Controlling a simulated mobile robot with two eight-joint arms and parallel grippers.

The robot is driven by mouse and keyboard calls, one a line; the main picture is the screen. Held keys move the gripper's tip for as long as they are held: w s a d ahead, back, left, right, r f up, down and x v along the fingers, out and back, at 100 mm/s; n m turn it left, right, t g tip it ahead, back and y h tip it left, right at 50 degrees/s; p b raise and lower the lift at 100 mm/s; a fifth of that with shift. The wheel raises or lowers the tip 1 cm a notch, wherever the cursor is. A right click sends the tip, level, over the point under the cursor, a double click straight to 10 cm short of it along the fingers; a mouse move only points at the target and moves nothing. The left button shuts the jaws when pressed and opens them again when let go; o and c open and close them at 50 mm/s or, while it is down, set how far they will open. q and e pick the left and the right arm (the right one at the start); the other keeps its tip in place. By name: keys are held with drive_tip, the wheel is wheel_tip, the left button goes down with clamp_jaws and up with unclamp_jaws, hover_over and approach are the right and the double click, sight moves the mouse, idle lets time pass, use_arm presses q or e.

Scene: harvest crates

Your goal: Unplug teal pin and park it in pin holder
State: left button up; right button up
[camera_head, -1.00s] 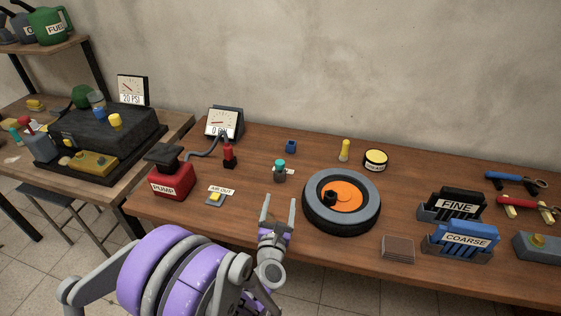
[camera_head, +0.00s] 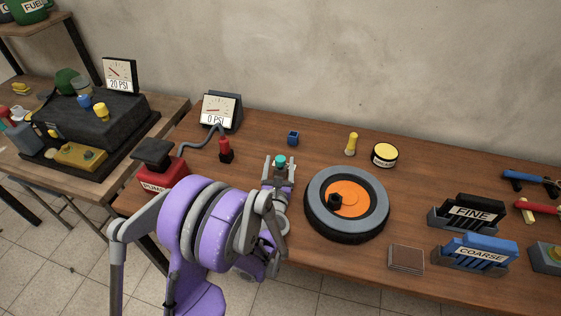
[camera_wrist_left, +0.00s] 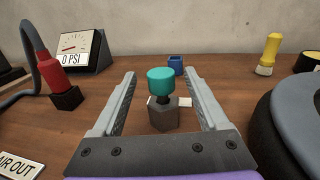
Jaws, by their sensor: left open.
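The teal pin (camera_wrist_left: 160,79) stands upright in a small dark grey block (camera_wrist_left: 163,115) on the table. In the head view the teal pin (camera_head: 281,159) shows between the fingers of my left gripper (camera_head: 279,167). In the left wrist view my left gripper (camera_wrist_left: 160,90) is open, one finger on each side of the pin, with gaps between. A small blue open-topped cup (camera_wrist_left: 176,65) stands behind the pin; it also shows in the head view (camera_head: 293,138). I cannot tell which piece is the pin holder. My right gripper is not in view.
A wheel (camera_head: 316,212) with an orange hub lies just right of my left gripper. A red plug (camera_head: 225,152) in a dark block stands to the left, near the red pump (camera_head: 152,182) and gauge (camera_head: 216,112). A yellow pin (camera_head: 351,145) stands behind the wheel.

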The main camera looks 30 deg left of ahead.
sight(281, 156)
use_arm(q)
drive_tip(key=p+x, duration=0.1)
drive_tip(key=x, duration=0.4)
drive_tip(key=shift+w, duration=0.1)
drive_tip(key=shift+c, duration=0.8)
clamp_jaws()
